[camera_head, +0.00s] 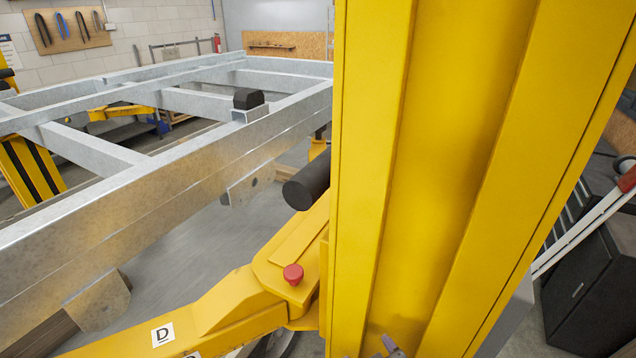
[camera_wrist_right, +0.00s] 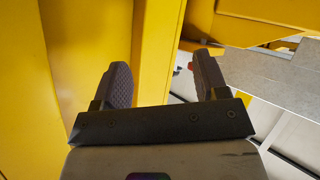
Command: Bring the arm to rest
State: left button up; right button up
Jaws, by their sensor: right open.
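My right gripper (camera_wrist_right: 163,78) shows in the right wrist view. Its two dark, ridged fingers are spread apart with nothing between them. A yellow column (camera_wrist_right: 85,50) stands behind and to the left of the fingers; I cannot tell how far away it is. In the head view the column (camera_head: 465,150) fills the middle right. A small grey piece at its bottom edge may be part of my right arm, but too little shows to tell. My left gripper is in neither view.
A galvanised trailer frame (camera_head: 150,170) spans the left of the head view. A yellow lift arm (camera_head: 235,300) with a red knob (camera_head: 293,274) lies beneath it by the column. A dark cabinet (camera_head: 590,285) stands at right. Grey floor shows under the frame.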

jog(key=s+d+f+m+g+h+p, duration=0.1)
jog(key=s+d+f+m+g+p, duration=0.25)
jog(key=s+d+f, duration=0.65)
jog(key=s+d+f+g+p, duration=0.1)
jog(key=s+f+g+p, duration=0.1)
jog(key=s, duration=0.5)
jog(key=s+d+f+g+h+p, duration=0.1)
jog(key=s+d+f+g+p, duration=0.1)
jog(key=s, duration=0.6)
jog(key=shift+f+m+g, duration=0.35)
jog(key=shift+f+g, duration=0.3)
jog(key=shift+f, duration=0.3)
jog(key=shift+c, duration=0.2)
